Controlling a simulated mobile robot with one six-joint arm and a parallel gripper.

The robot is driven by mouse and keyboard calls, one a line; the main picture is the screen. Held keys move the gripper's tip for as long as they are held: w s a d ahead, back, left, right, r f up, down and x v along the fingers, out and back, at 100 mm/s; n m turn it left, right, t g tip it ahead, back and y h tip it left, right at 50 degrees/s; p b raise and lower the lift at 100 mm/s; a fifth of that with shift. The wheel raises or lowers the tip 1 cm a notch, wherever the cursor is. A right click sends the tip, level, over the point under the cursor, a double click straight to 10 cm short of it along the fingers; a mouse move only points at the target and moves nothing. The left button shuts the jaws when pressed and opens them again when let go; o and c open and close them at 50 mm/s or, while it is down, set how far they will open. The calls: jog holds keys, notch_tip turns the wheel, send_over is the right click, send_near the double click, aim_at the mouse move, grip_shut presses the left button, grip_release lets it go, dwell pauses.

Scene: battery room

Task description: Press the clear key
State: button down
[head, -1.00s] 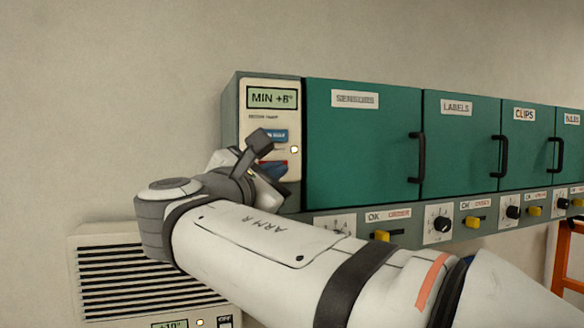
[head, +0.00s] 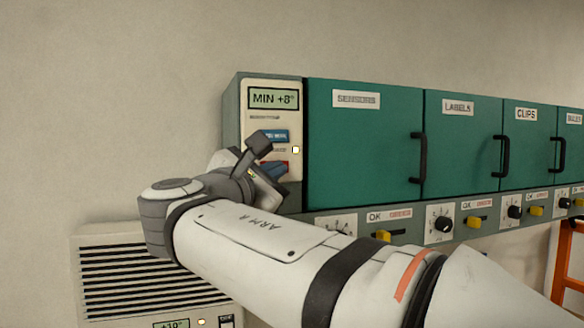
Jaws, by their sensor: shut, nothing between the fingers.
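A control panel (head: 285,110) is at the left end of the green cabinet row. Its display (head: 273,98) reads "MIN +8°". The blue key's label is partly covered, and I cannot read which key is the clear key. A small lit lamp (head: 295,150) is at the panel's right. My gripper (head: 262,162) is in front of the panel's lower part, shut and empty.
Green cabinets marked "SENSORS" (head: 340,150), "LABELS" and "CLIPS" run to the right, with black handles (head: 418,158). Knobs and yellow switches (head: 383,236) line the strip below. A vented unit (head: 150,265) stands below left. The wall at left is bare.

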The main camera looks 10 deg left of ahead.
jog(key=shift+w+a, duration=0.15)
jog(key=shift+w, duration=0.05)
dwell(0.3)
dwell(0.3)
jog(key=shift+s+d, duration=0.4)
jog(key=shift+s, duration=0.25)
jog(key=shift+s+d+b, duration=0.4)
jog(key=shift+s+d, duration=0.05)
jog(key=shift+s, duration=0.25)
jog(key=shift+s+d+b, duration=0.35)
jog(key=shift+s+d, duration=0.05)
jog(key=shift+s, duration=0.35)
jog(key=shift+s+d+b, duration=0.4)
jog(key=shift+s+d, duration=0.05)
jog(key=shift+s, duration=0.25)
